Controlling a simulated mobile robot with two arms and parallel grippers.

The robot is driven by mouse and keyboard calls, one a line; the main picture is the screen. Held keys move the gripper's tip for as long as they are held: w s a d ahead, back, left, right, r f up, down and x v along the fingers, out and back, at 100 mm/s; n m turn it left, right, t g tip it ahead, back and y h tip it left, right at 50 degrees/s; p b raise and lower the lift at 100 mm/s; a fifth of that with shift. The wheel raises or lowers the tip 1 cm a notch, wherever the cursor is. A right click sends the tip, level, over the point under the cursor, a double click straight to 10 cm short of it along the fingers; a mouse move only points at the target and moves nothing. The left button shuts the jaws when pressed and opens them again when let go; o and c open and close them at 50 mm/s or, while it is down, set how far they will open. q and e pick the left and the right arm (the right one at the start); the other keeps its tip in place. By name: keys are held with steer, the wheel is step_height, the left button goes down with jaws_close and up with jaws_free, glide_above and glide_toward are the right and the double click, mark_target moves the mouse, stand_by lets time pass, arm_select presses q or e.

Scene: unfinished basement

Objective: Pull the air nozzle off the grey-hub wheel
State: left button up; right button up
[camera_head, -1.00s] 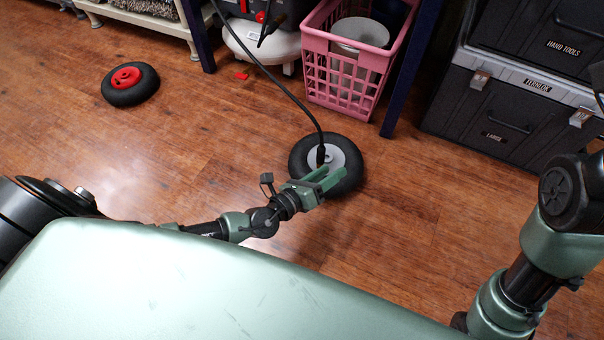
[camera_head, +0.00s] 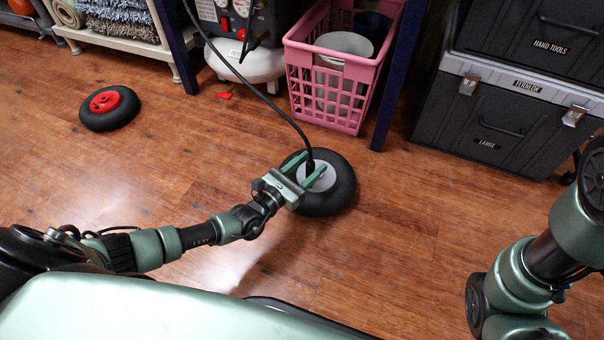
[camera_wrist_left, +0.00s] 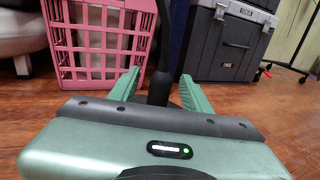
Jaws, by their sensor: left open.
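The grey-hub wheel (camera_head: 338,190) lies flat on the wooden floor, a black tyre around a grey hub. The black air nozzle (camera_head: 310,166) stands upright at the hub, its hose running up to the compressor. My left gripper (camera_head: 306,174) is open over the wheel, its green fingers on either side of the nozzle. In the left wrist view the nozzle (camera_wrist_left: 160,86) stands between the two spread fingers (camera_wrist_left: 157,84), with gaps to both; the wheel is mostly hidden behind the gripper body. My right arm is at the right, but its gripper is out of view.
A red-hub wheel (camera_head: 109,107) lies at the left. Behind are the compressor (camera_head: 247,62), a pink basket (camera_head: 330,85), a dark blue table leg (camera_head: 399,80) and stacked toolboxes (camera_head: 490,120). The floor around the grey-hub wheel is mostly clear.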

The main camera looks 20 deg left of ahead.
arm_select(q)
steer(key=shift+w, duration=0.1)
jaws_close()
stand_by(0.3)
stand_by(1.4)
